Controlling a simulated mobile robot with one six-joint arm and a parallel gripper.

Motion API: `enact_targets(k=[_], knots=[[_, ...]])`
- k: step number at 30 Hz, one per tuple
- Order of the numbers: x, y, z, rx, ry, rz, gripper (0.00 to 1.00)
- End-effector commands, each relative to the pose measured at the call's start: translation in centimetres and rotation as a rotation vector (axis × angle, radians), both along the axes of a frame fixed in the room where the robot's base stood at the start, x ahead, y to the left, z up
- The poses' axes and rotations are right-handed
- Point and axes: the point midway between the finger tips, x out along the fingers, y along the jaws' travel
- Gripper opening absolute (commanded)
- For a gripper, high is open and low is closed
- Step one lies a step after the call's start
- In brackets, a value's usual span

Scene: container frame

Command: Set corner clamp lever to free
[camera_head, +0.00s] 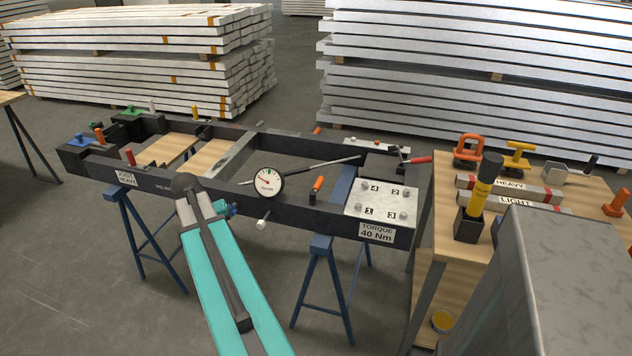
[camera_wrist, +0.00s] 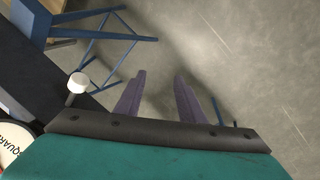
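A clamp (camera_head: 398,156) with a red-handled lever (camera_head: 418,160) sits at the right far corner of the dark frame (camera_head: 330,212). The lever points right, roughly level; I cannot tell its marked setting. Other coloured handles stand along the frame, including a red one (camera_head: 130,157) and an orange one (camera_head: 317,186). Which one is the corner clamp lever is not labelled legibly. My gripper (camera_wrist: 160,80) shows two spread, empty fingers over the floor in the wrist view, beside the frame. In the head view my arm reaches the frame's near side and hides the fingers.
A white knob (camera_wrist: 78,82) sticks out from the frame near my gripper. A round dial (camera_head: 269,182) is on the near rail. Blue trestles (camera_head: 325,260) support the frame. A wooden bench (camera_head: 436,200) with tools stands right. Stacked white beams fill the background.

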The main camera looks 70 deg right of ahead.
Motion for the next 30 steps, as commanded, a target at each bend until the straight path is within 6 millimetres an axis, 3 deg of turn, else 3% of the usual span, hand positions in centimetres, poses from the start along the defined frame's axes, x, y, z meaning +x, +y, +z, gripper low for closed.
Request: enact_targets(k=[3, 12, 21, 30], knots=[[-1.4, -3.7, 3.6, -0.042, -0.022, -0.074, 0.36], [-6.3, -10.7, 12.3, -0.135, -0.064, -0.250, 0.36], [-13.0, -16.1, 19.7, -0.221, -0.107, -0.407, 0.36], [-19.0, -19.2, 24.4, -0.282, -0.145, -0.510, 0.36]])
